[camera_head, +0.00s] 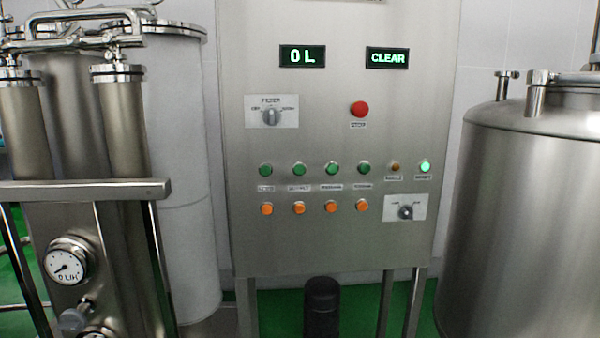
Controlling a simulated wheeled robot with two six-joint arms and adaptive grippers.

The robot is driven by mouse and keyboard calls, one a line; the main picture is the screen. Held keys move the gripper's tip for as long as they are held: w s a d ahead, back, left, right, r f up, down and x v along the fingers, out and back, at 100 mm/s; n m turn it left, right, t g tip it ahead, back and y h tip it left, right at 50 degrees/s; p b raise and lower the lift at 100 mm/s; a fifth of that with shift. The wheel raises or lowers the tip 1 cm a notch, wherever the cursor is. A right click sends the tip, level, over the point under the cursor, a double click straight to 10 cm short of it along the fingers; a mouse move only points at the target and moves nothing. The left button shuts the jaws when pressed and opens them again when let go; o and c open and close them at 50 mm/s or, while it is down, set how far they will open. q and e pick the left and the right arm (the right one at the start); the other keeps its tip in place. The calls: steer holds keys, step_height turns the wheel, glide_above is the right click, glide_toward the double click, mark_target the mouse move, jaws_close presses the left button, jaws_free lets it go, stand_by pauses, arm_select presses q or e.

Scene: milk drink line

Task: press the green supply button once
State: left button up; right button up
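A steel control panel (335,130) stands upright in the middle of the view. It has a row of green buttons, from the left: a first green button (265,170), a second (299,169), a third (334,168) and one more (363,167). Their small labels are too blurred to tell which is the supply button. None of these green buttons is clearly lit. A bright green lamp (425,166) glows at the right end of the row, beside a dim amber lamp (395,167). Neither of my grippers is in view, and nothing covers the buttons.
Orange buttons (299,208) sit below the green ones. A red button (359,109), an upper selector knob (271,116) and a lower knob (405,212) are nearby. Displays read "0 L" (302,56) and "CLEAR" (387,58). Steel filter columns (120,130) stand left, a tank (530,210) right.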

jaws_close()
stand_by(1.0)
